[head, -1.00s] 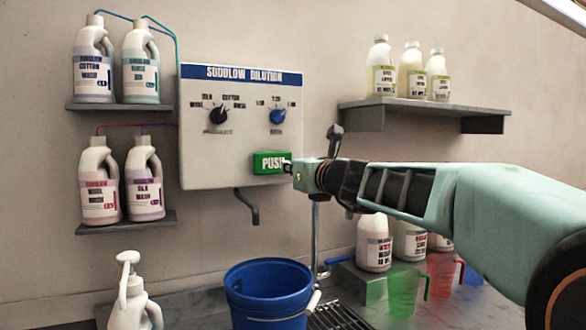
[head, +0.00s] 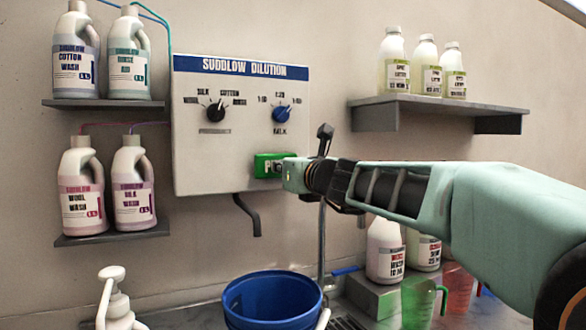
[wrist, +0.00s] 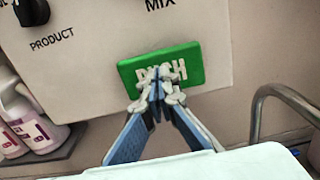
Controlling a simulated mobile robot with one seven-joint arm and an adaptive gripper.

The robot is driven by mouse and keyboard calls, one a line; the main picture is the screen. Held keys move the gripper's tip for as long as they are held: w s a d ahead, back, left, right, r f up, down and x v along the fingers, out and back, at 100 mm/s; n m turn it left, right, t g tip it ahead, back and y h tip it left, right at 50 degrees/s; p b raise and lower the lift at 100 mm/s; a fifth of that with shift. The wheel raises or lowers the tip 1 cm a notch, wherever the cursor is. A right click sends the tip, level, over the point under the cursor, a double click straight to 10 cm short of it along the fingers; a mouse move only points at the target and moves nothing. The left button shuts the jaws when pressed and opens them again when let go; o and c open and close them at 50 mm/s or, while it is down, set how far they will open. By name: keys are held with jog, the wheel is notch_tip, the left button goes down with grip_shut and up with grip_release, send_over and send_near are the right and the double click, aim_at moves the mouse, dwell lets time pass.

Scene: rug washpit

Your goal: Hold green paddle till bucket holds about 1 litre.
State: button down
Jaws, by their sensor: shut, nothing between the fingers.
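The green paddle (head: 262,165), lettered PUSH, is at the lower right of the white dilution panel (head: 210,150). My gripper (head: 280,168) is shut and empty, its fingertips in front of the paddle's right part. In the wrist view the closed fingertips (wrist: 158,90) overlap the lower middle of the paddle (wrist: 187,56) and seem to touch it; how far it is pressed in I cannot tell. The blue bucket (head: 240,312) stands below the dark spout (head: 249,215). I see no stream from the spout, and the bucket's bottom and any liquid level are hidden.
The panel has a black product knob (head: 215,112) and a blue mix knob (head: 281,114). Bottles stand on left shelves (head: 105,103) and a right shelf (head: 445,101). A green jug (head: 417,303) and red jug (head: 455,298) stand at lower right, a pump bottle (head: 113,300) at lower left.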

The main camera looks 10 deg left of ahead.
jog(key=shift+w+a+r, duration=0.3)
jog(key=shift+w+a, duration=0.25)
jog(key=shift+w, duration=0.2)
jog(key=shift+a+r, duration=0.1)
dwell(7.2)
